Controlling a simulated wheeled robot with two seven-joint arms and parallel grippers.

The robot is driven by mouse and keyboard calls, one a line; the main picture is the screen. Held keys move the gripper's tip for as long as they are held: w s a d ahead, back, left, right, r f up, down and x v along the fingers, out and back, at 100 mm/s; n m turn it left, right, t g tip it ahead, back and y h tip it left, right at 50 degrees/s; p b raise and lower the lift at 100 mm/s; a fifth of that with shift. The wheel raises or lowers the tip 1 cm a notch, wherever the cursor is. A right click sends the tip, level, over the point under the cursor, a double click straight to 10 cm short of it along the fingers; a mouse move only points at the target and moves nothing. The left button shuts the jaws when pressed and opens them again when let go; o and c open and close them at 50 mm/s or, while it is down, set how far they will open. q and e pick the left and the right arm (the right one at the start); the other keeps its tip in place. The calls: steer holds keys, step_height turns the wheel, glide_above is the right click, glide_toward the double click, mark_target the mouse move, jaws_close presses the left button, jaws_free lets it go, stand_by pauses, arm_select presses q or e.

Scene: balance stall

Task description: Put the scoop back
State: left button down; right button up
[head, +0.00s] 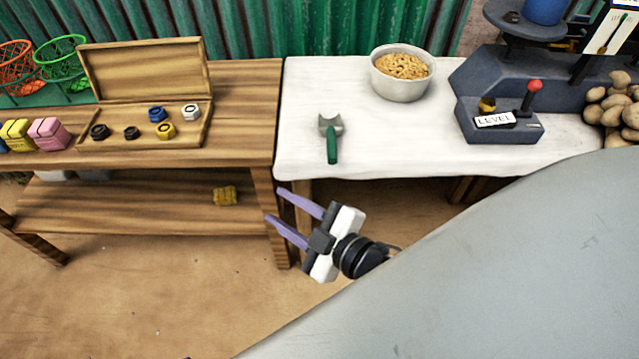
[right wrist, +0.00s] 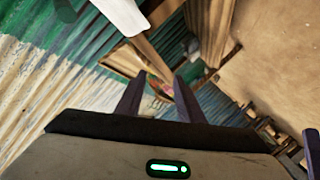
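The scoop (head: 331,136) lies on the white-topped table (head: 300,100), its green handle toward the front edge and its grey metal head toward the back. A white bowl (head: 402,86) filled with tan grain stands behind it to the right. My right gripper (head: 275,204) is in front of the tables, below and left of the scoop and apart from it. Its two purple fingers are spread with nothing between them. The right wrist view also shows the open fingers (right wrist: 158,97).
The wooden table (head: 240,110) on the left holds an open weight box (head: 150,140), packets (head: 48,132) and wire baskets.

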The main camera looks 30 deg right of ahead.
steer(key=s+f+m+g+h, duration=0.1)
steer(key=s+f+m+g, duration=0.5)
steer(key=s+f, duration=0.6)
step_height(320, 180, down, 3)
steer(key=m, duration=0.2)
steer(key=shift+s+a+r+m, duration=0.15)
steer(key=shift+r+m, duration=0.05)
steer(key=shift+m, duration=0.2)
steer(key=shift+s+r+h+p, duration=0.1)
steer(key=shift+r+h+p, duration=0.2)
steer(key=shift+r+p, duration=0.6)
steer(key=shift+f, duration=0.15)
